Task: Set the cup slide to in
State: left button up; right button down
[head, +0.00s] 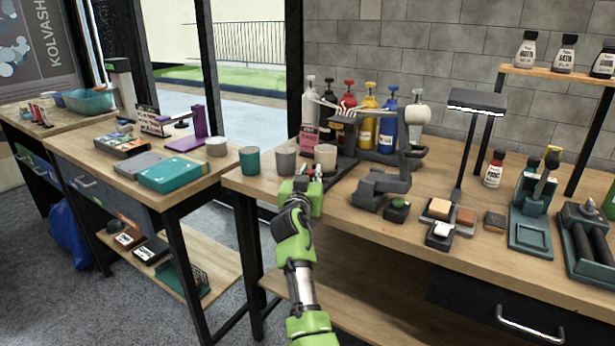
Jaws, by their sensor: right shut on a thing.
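My right gripper (309,175) is at the front edge of the wooden workbench, just in front of the cream cup (325,156). It is shut on a small part that its fingers mostly hide, at the front of the dark dispenser stand (346,128); this appears to be the cup slide's handle. The cream cup stands upright at the stand's left side, close behind the fingertips. How far in the slide sits cannot be made out. My left gripper is not in view.
A grey cup (285,160) and a teal cup (249,161) stand left of the gripper. Several pump bottles, including a yellow bottle (366,122), stand behind the dispenser. Dark grey blocks (376,187) and a lamp (477,101) are to the right.

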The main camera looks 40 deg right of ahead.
jog(key=shift+w+d, duration=0.25)
jog(key=shift+d, duration=0.3)
jog(key=shift+w+d, duration=0.2)
jog(key=shift+d, duration=0.35)
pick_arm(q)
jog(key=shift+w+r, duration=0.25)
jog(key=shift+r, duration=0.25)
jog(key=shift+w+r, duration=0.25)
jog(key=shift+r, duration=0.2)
pick_arm(e)
jog(key=c, duration=1.9)
grip_release()
jog(key=shift+a, duration=0.15)
jog(key=shift+v, duration=3.7)
jog(key=shift+o, duration=0.3)
